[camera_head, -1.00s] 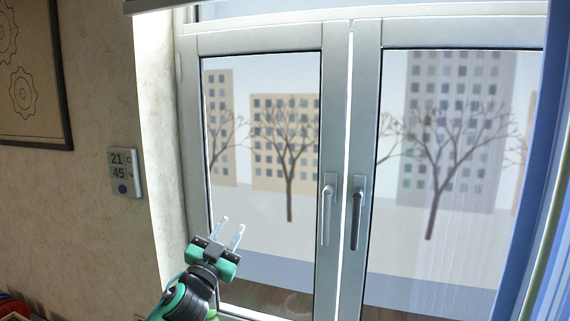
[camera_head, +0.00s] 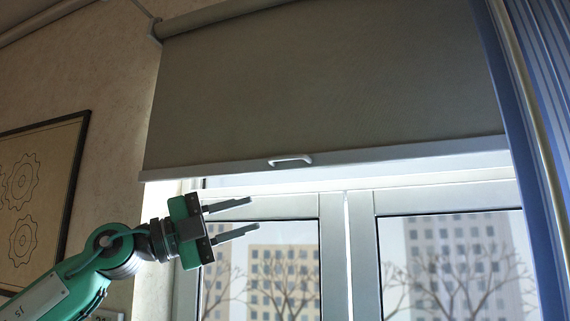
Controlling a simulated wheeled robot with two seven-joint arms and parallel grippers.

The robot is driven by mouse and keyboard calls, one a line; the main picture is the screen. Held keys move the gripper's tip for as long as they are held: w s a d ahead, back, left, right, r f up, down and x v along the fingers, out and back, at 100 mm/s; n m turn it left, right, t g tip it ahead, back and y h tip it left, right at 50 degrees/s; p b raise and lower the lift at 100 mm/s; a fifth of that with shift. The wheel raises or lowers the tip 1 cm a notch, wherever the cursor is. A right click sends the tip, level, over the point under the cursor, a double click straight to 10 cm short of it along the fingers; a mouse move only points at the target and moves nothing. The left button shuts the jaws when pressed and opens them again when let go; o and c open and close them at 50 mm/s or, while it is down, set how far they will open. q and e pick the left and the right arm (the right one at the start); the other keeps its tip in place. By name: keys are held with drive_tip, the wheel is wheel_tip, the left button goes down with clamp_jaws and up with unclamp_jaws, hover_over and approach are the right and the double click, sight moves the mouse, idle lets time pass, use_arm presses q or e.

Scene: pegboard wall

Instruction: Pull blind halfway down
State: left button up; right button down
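The grey roller blind (camera_head: 320,90) hangs from its tube at the top and covers the upper part of the window. A pale bottom bar (camera_head: 400,164) runs along its lower edge, with a small white handle (camera_head: 290,160) on it. My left gripper (camera_head: 254,216) is open and empty. It is below and to the left of the handle, under the bottom bar, with its fingers pointing right. It looks apart from the handle. My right gripper is not in view.
The window frame (camera_head: 360,255) with two panes lies below the blind. A blue striped curtain (camera_head: 525,150) hangs at the right. A framed gear picture (camera_head: 40,190) is on the left wall.

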sight(282, 158)
use_arm(q)
drive_tip(key=s+a+r+t+y, duration=0.25)
drive_tip(key=s+a+r, duration=0.3)
drive_tip(key=r, duration=0.35)
drive_tip(key=shift+y, duration=0.45)
drive_tip(key=p+x, duration=0.2)
drive_tip(key=x, duration=0.2)
drive_tip(key=p+x, duration=0.2)
drive_tip(key=x, duration=0.3)
drive_tip(key=s+p+x, duration=0.1)
drive_tip(key=p+x, duration=0.2)
drive_tip(key=x, duration=0.2)
drive_tip(key=shift+d+f, duration=0.3)
drive_tip(key=shift+d, duration=0.15)
clamp_jaws()
